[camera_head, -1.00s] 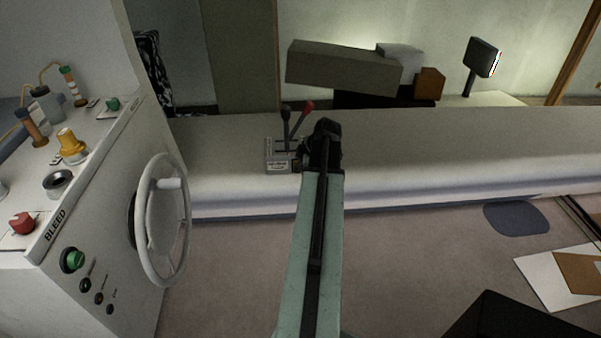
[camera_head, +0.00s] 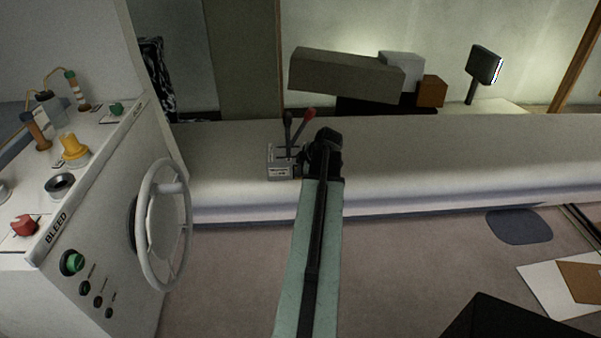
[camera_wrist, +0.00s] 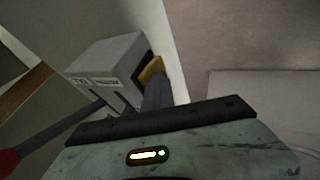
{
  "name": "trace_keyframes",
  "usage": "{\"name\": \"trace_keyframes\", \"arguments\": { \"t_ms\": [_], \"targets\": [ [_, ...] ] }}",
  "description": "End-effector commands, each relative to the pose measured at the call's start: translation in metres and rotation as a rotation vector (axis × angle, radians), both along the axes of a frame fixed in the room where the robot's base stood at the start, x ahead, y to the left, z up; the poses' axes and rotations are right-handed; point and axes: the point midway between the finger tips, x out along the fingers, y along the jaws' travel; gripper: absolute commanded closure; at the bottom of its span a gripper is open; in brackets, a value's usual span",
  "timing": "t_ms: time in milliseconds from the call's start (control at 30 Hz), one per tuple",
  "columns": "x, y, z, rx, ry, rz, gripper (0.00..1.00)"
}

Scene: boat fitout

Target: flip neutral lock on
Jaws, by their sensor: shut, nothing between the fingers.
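A grey control box (camera_head: 279,165) sits on the edge of the pale ledge, with a black-knobbed lever (camera_head: 288,120) and a red-knobbed lever (camera_head: 308,115) rising from it. The box (camera_wrist: 105,65) also shows in the wrist view, with the red knob (camera_wrist: 8,160) at lower left. A yellow piece (camera_wrist: 151,69), perhaps the neutral lock, is on the box's side beside a dark recess. My gripper (camera_wrist: 154,88) is shut and empty, its tip at or very near the yellow piece; I cannot tell if they touch. In the head view my wrist hides that side of the box.
A white console (camera_head: 60,280) with a handwheel (camera_head: 163,225) and several knobs stands at left. The ledge (camera_head: 450,155) is clear to the right of my arm. Boxes (camera_head: 345,75) and a dark screen (camera_head: 485,65) are behind it.

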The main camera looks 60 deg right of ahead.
Motion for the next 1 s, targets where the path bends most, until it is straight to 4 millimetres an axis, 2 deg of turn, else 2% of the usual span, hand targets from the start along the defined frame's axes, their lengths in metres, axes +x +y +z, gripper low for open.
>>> {"name": "trace_keyframes", "arguments": {
  "t_ms": [100, 467, 667, 800, 1000],
  "targets": [
    [-0.001, -0.003, 0.008, -0.006, -0.003, -0.005, 1.00],
    [-0.002, -0.003, 0.008, -0.007, -0.004, -0.007, 1.00],
    [-0.007, 0.014, 0.018, -0.004, -0.002, -0.003, 1.00],
    [-0.015, 0.036, 0.034, -0.001, -0.001, 0.001, 1.00],
    [-0.039, 0.038, 0.085, 0.001, 0.000, -0.002, 1.00]
  ]
}}
